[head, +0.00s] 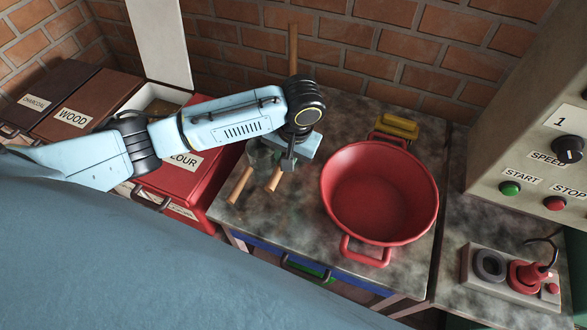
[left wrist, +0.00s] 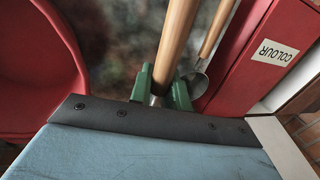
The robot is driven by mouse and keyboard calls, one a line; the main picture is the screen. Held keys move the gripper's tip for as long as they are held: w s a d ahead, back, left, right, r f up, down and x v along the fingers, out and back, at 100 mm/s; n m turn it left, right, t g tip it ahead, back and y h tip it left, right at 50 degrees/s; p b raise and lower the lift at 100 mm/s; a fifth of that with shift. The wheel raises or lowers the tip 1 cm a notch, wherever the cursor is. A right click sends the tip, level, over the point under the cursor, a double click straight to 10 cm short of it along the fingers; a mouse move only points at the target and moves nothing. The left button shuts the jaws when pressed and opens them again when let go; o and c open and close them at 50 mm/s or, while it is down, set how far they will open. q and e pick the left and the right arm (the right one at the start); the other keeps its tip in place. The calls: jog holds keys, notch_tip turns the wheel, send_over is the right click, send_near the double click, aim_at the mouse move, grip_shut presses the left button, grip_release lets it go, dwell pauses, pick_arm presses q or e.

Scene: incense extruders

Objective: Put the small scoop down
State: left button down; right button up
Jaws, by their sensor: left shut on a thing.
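My left gripper (head: 286,165) is over the left part of the stone counter (head: 300,228), left of the red bowl. In the left wrist view its green fingers (left wrist: 162,92) are shut on the wooden handle of the small scoop (left wrist: 177,42). That handle also shows below the gripper in the head view (head: 273,180). The scoop's head is hidden, and I cannot tell whether the scoop touches the counter. Another scoop with a wooden handle (head: 239,186) and a metal bowl (left wrist: 198,84) lies beside it, towards the red colour box. My right gripper is not in view.
The red bowl (head: 358,170) stands right of the gripper, with a yellow object (head: 397,126) behind it. The red colour box (head: 180,184) borders the left side. A wooden stick (head: 293,48) rises before the brick wall. A control panel (head: 535,180) stands right. Bare counter lies in front.

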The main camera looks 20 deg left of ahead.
aim_at(283, 188)
pick_arm(q)
notch_tip(283, 188, down, 10)
jog(key=shift+r+b, duration=0.1)
jog(key=shift+b, duration=0.7)
jog(key=shift+r, duration=0.1)
jog(key=c, duration=1.3)
grip_release()
jog(key=shift+f, duration=0.2)
jog(key=r, duration=0.4)
jog(key=d+r+p, duration=0.1)
jog(key=r, duration=0.3)
jog(key=d+r+p, duration=0.1)
jog(key=r, duration=0.3)
jog(key=shift+d+r, duration=0.1)
jog(key=shift+d, duration=0.05)
